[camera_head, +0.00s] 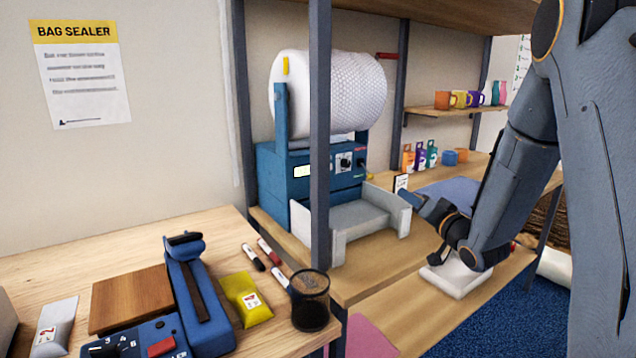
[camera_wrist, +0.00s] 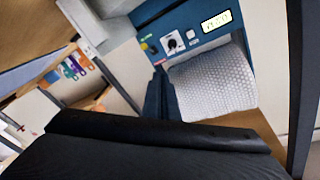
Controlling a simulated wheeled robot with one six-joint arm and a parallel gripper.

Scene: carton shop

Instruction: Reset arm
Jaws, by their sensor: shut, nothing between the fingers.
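My arm comes in from the right in the head view. My gripper (camera_head: 404,194) is shut and empty. It points left, near the right side of the white tray (camera_head: 372,220) in front of the blue bubble-wrap machine (camera_head: 290,172); I cannot tell whether it touches the tray.
The left table holds a bag sealer (camera_head: 195,295), a yellow packet (camera_head: 246,298) and a dark pen cup (camera_head: 310,302). A white block (camera_head: 456,275) lies below my wrist.

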